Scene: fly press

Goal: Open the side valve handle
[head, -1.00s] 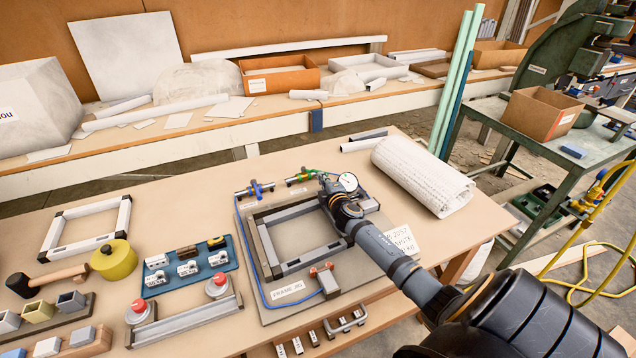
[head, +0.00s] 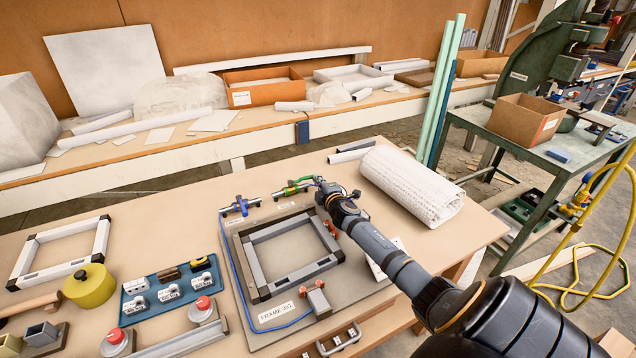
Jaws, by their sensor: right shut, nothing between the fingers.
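Two small valves on metal pipe pieces stand at the back of the frame jig board (head: 232,262). One has a blue handle (head: 240,207), and the other has a green handle (head: 291,189) to its right. I cannot tell which one is the side valve. My right gripper (head: 323,187) is shut and empty, just right of the green-handled valve at the jig's back right corner. Whether it touches the valve's hose or fittings is too small to tell. No gauge dial shows; the gripper may cover it. My left gripper is not in view.
A grey square frame (head: 255,272) lies on the jig, with a red-tipped clamp (head: 318,301) in front. A white roll (head: 412,187) lies right of the gripper. A blue tray (head: 168,289) with small parts is at the left. My right arm covers the table's right side.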

